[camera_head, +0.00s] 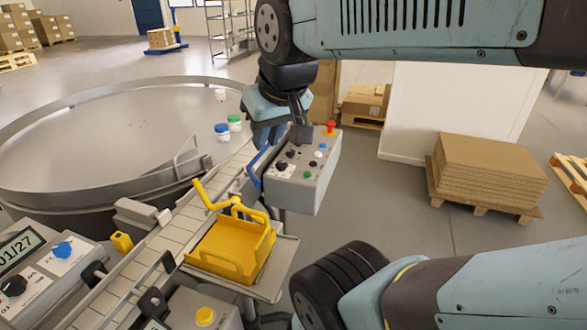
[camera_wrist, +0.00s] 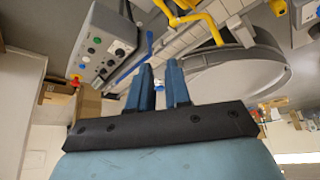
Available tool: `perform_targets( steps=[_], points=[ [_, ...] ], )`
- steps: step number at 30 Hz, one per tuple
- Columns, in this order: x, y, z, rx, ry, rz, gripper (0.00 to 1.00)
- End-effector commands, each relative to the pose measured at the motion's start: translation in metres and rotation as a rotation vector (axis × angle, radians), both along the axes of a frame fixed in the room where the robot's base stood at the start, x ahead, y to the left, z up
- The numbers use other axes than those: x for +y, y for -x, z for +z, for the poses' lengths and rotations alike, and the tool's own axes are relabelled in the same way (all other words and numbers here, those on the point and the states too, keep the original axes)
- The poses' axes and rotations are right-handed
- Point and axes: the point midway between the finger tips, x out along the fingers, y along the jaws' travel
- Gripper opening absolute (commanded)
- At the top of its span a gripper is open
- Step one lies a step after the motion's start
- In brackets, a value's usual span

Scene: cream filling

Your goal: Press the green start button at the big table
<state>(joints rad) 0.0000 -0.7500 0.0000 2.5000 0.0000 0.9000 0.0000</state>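The green button (camera_head: 307,174) sits near the lower edge of the grey control box (camera_head: 311,195) beside the big round table (camera_head: 90,125). A green button (camera_wrist: 97,40) also shows on the box in the wrist view. My gripper (camera_head: 262,143) hangs behind and left of the box in the head view, apart from the green button. In the wrist view my gripper (camera_wrist: 159,64) has two blue fingers with a narrow gap between them and nothing held. The fingertips lie to the right of the box there.
The box also bears a red mushroom button (camera_head: 330,127), black knobs and blue and white buttons. A blue bar (camera_head: 257,165) runs along its left side. A yellow tray (camera_head: 232,250) and conveyor (camera_head: 160,240) lie in front. Jars with blue and green lids stand on the round table.

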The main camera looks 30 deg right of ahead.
Motion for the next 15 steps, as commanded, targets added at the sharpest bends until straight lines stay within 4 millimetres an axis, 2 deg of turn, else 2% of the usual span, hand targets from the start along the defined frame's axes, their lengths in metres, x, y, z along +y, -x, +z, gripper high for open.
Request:
perform_targets(
  steps=[1,5,15],
  points=[
    [0.0,0.0,0.0,0.0,0.0,0.0,0.13],
    [0.0,0.0,0.0,0.0,0.0,0.0,0.0],
    [0.0,0.0,0.0,0.0,0.0,0.0,0.0]
  ],
)
